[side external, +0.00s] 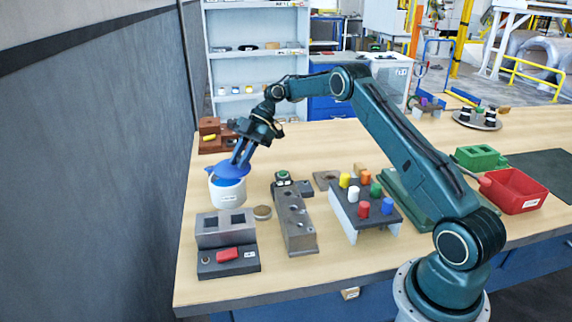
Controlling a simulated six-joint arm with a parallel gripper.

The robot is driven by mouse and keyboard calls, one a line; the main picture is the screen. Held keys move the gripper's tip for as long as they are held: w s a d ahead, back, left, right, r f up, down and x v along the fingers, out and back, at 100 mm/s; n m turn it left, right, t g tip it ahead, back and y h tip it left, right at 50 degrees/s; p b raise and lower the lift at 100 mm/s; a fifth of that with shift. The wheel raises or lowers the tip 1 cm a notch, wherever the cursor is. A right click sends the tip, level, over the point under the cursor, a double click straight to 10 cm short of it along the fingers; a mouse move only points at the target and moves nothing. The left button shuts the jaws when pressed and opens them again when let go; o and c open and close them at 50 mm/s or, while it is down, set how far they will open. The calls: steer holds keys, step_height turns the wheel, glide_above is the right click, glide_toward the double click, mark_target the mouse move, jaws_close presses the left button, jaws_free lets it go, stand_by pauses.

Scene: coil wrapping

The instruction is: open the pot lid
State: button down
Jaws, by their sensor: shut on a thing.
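The white pot (228,193) stands on the wooden bench near its left edge. The blue lid (231,171) is at the pot's mouth. More blue shows at the rim below the lid; I cannot tell whether it is part of the lid or the pot's inside, or whether the lid is raised or tilted. My gripper (239,158) reaches down from the upper right, with its blue fingers shut on the lid. The exact grip point is small and partly hidden by the fingers.
A long grey block (295,222) and a rack of coloured pegs (365,204) stand to the right. Brown blocks (209,136) lie behind; a wall rises at left.

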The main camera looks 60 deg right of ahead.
mark_target(229, 176)
steer(key=c, duration=1.3)
jaws_free()
steer(key=shift+o, duration=0.2)
steer(key=shift+s+a+m+t, duration=0.25)
steer(key=shift+a+m+t, duration=0.15)
steer(key=shift+m, duration=0.1)
steer(key=shift+s+a+m+t+h, duration=0.25)
steer(key=shift+a+m+t, duration=0.25)
steer(key=shift+m, duration=0.2)
steer(key=shift+s+a+m+t+h, duration=0.25)
steer(key=shift+a+m+t, duration=0.15)
steer(key=shift+m+t, duration=0.25)
steer(key=s+d+r+m+t+h, duration=0.2)
steer(key=s+d+r+m, duration=0.2)
steer(key=s+r, duration=0.4)
steer(key=s+a+r+m+h, duration=0.2)
steer(key=s+a+r, duration=0.2)
steer(key=s, duration=0.3)
steer(key=s+a+r+m+h, duration=0.2)
steer(key=s+a+r, duration=0.2)
steer(key=s, duration=0.4)
steer(key=shift+s+a+r+m+g, duration=0.2)
steer(key=shift+a+r+m+g, duration=0.2)
steer(key=shift+a, duration=0.5)
